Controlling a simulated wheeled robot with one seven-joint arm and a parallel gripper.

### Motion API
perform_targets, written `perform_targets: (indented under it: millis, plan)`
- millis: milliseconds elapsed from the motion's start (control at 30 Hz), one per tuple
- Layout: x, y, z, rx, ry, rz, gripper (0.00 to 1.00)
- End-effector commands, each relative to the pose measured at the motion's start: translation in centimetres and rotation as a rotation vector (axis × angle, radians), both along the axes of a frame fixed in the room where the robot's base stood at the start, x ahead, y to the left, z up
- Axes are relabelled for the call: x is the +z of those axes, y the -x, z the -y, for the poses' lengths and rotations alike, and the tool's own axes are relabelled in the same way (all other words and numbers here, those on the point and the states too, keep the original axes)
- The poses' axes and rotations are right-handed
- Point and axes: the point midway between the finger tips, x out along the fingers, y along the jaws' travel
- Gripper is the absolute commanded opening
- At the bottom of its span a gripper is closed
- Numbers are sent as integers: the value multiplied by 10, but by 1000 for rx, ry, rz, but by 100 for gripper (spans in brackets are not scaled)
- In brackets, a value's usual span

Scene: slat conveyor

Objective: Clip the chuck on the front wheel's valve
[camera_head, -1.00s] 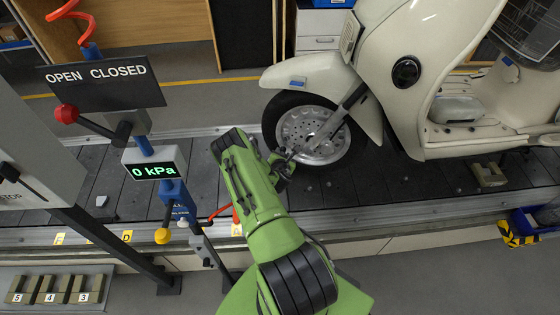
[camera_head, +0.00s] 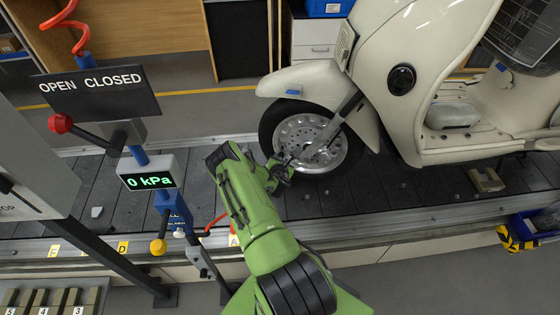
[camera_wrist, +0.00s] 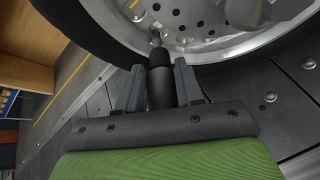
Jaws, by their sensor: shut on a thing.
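The front wheel (camera_head: 335,157) of the cream scooter (camera_head: 440,85) stands on the slat conveyor, a dark tyre on a silver rim with holes. My gripper (camera_head: 286,166) is at the wheel's lower left side in the head view. In the wrist view my gripper (camera_wrist: 158,80) is shut on the chuck (camera_wrist: 160,88), a dark cylinder between the two grey fingers. The chuck points at the rim, and the metal valve (camera_wrist: 155,34) shows just beyond its tip. They look in line and very close; I cannot tell whether the chuck is seated on the valve.
The gauge (camera_head: 150,180) reads 0 kPa. Above it is an OPEN CLOSED sign (camera_head: 95,92) with a red-knobbed lever (camera_head: 62,123). An orange hose (camera_head: 217,222) runs beside my arm. Bare slats (camera_head: 400,195) lie right of the gripper.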

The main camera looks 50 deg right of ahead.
Motion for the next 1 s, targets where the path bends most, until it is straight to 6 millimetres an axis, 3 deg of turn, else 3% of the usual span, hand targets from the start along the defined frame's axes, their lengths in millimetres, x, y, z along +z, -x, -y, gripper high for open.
perform_targets:
  millis: [967, 1000]
  plan:
    - [-2, -5, 12, -1, 1, 1, 0]
    - [-2, -5, 12, -1, 1, 1, 41]
